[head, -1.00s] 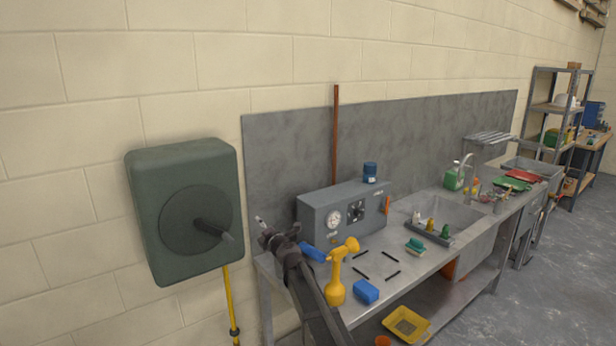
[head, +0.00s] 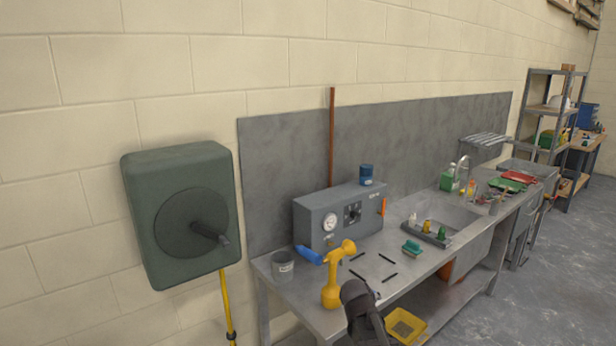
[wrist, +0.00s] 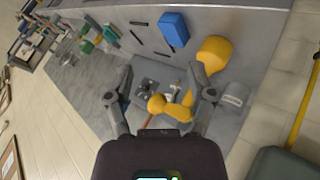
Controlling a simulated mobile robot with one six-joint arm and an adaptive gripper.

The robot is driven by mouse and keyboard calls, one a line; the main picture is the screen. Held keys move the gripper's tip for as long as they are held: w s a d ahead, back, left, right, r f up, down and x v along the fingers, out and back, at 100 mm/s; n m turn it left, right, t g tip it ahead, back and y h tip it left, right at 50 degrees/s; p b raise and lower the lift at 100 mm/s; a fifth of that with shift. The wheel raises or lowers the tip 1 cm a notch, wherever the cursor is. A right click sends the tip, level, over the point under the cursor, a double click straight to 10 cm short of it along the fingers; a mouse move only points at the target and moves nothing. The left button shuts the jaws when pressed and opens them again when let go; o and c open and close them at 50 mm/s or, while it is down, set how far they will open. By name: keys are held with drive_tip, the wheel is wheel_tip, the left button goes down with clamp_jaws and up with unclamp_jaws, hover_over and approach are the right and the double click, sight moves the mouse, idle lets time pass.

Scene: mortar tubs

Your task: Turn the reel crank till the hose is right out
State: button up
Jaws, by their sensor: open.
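The hose reel is a dark green box (head: 160,235) on the wall at the left in the head view. Its round disc carries a dark crank handle (head: 212,233) that sticks out, pointing a little down to the right. The yellow hose (head: 227,310) hangs from the reel's underside and runs out of the frame. In the wrist view, part of the reel (wrist: 285,162) and the hose (wrist: 302,110) show at the right edge. My gripper (wrist: 160,75) is open and empty, above the bench and apart from the crank. In the head view its fingertips are not clear.
A steel bench (head: 285,305) stands right of the reel. It holds a grey cup (head: 283,265), a yellow spray bottle (head: 332,285), a grey gauge box (head: 308,232) and a sink. A blue block (wrist: 173,29) shows in the wrist view. The wall around the reel is clear.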

drive_tip(key=s+f+m+g+y, duration=0.2)
drive_tip(key=s+g, duration=0.1)
drive_tip(key=s, duration=0.6)
drive_tip(key=s+f+m+g+y, duration=0.1)
drive_tip(key=s+f+g+y, duration=0.1)
drive_tip(key=s, duration=0.8)
drive_tip(key=a+f+g, duration=0.1)
drive_tip(key=g, duration=0.1)
drive_tip(key=shift+s+m+g, duration=0.3)
drive_tip(key=shift+m, duration=0.1)
drive_tip(key=shift+d+f, duration=0.1)
